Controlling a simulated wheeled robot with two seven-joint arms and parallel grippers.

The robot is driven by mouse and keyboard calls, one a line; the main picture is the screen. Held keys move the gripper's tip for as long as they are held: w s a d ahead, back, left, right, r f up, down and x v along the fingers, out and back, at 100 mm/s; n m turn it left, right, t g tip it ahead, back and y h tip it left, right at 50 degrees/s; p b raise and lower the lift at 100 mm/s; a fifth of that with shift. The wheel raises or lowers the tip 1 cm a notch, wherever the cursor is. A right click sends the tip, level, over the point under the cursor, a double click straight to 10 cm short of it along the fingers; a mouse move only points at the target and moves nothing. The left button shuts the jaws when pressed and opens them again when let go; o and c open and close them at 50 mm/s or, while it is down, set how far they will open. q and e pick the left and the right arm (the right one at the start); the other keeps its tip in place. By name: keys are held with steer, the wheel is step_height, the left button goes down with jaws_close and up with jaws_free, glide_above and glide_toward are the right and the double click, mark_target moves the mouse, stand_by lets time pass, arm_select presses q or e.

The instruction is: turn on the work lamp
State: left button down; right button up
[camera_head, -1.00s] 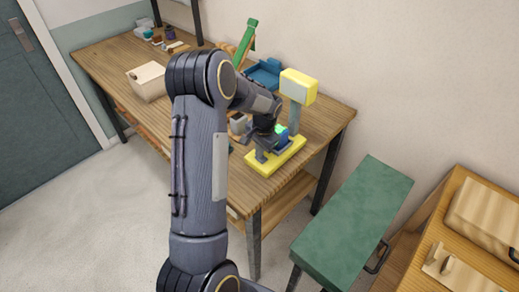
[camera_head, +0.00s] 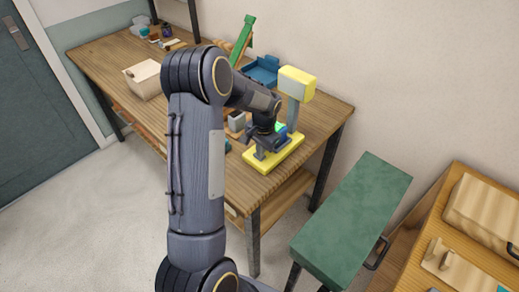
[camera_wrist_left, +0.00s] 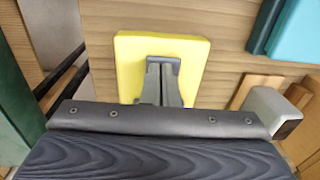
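The work lamp (camera_head: 297,84) stands near the table's right end, with a yellow head on a grey post and a yellow base (camera_head: 286,156). My left gripper (camera_head: 260,153) is low over the left part of that base, beside the post. In the left wrist view, my grey fingers (camera_wrist_left: 163,64) sit close together in front of a yellow slab (camera_wrist_left: 196,52); they look shut and hold nothing. Whether they touch the lamp is unclear. A small green patch (camera_head: 281,127) shows behind my wrist. I cannot tell whether the lamp is lit. My right gripper is out of view.
A small grey box (camera_head: 236,121) stands left of my gripper. A blue tray (camera_head: 263,70) and a green slanted piece (camera_head: 242,40) are behind. A pale wooden box (camera_head: 143,78) sits farther left. A green bench (camera_head: 352,215) stands right of the table.

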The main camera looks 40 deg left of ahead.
mark_target(263, 159)
arm_select(q)
steer(key=r+p, duration=0.2)
steer(key=r, duration=0.1)
steer(key=r+p, duration=0.1)
steer(key=shift+d+r, duration=0.25)
step_height(263, 159, up, 9)
steer(key=b, duration=0.2)
steer(key=shift+d+r, duration=0.2)
steer(key=shift+d, duration=0.15)
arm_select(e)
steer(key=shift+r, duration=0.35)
